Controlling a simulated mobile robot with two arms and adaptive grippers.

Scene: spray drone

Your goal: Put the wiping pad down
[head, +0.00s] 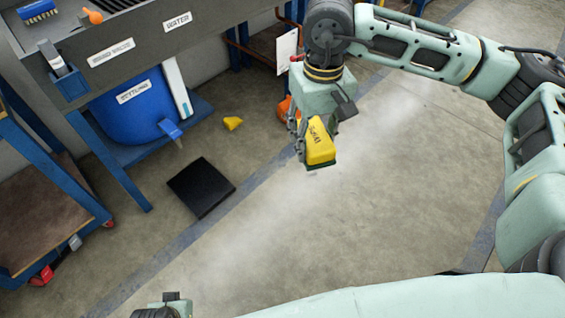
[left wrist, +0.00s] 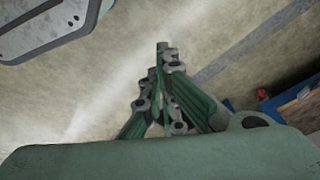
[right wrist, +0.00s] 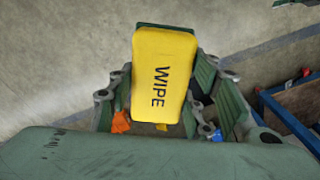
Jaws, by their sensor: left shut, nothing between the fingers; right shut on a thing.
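The wiping pad (head: 319,146) is a yellow block with dark lettering and a dark green underside. My right gripper (head: 301,142) is shut on it and holds it in the air above the floor. In the right wrist view the pad (right wrist: 163,75) reads "WIPE" and sits between the fingers, hiding part of them. My left gripper (left wrist: 163,48) is shut and empty in the left wrist view, over bare floor. In the head view only part of my left wrist shows at the bottom edge.
A black square mat (head: 201,187) lies on the floor left of the pad. A yellow wedge (head: 233,123) lies near a blue tub (head: 130,108) under the grey bench (head: 120,45). A blue trolley (head: 45,165) stands at the left. Concrete floor (head: 300,230) in front is clear.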

